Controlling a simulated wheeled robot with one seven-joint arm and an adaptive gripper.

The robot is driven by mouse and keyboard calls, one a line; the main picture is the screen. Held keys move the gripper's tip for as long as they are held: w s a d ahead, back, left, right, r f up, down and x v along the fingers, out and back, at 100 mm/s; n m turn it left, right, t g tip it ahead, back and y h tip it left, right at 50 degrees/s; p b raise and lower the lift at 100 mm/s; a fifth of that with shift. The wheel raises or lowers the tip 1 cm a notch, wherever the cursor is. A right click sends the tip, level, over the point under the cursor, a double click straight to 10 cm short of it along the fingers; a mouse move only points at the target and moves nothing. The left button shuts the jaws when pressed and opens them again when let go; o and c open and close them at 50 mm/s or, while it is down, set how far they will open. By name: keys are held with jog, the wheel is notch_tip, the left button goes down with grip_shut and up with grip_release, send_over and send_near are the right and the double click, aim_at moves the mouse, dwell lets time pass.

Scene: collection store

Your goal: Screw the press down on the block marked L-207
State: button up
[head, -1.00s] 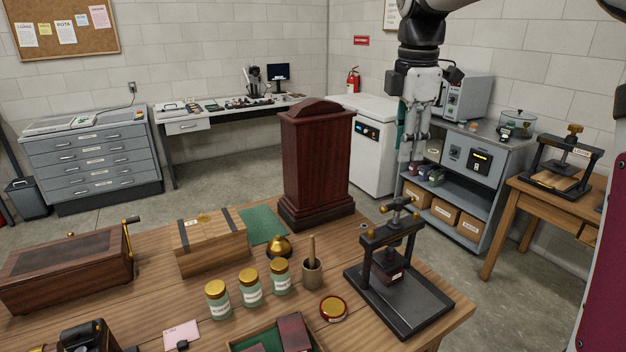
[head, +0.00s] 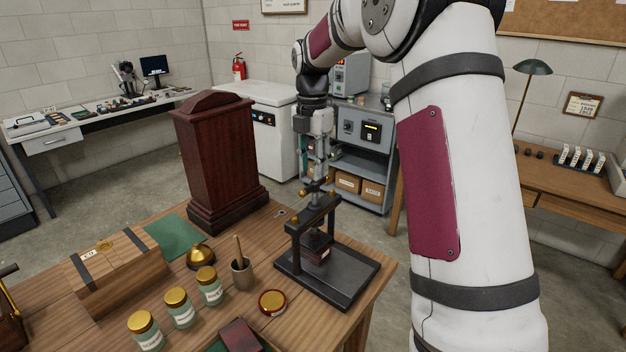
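The small black screw press (head: 338,277) stands at the right end of the wooden table. A dark reddish block (head: 316,245) with a small white label sits in it under the crossbar; the label is too small to read. The brass-ended screw handle (head: 314,194) stands above the crossbar. My gripper (head: 318,178) points down right at the handle, with its fingertips overlapping it in the picture. I cannot tell whether the fingers are closed on it.
A dark wooden cabinet (head: 215,160) stands left of the press. Near it are a mortar with pestle (head: 241,270), a brass bell (head: 200,256), a red round tin (head: 272,302) and several jars (head: 176,306). A grey shelf unit (head: 365,150) stands behind.

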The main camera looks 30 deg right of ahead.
aim_at(312, 184)
jog(key=shift+f, duration=2.35)
grip_shut()
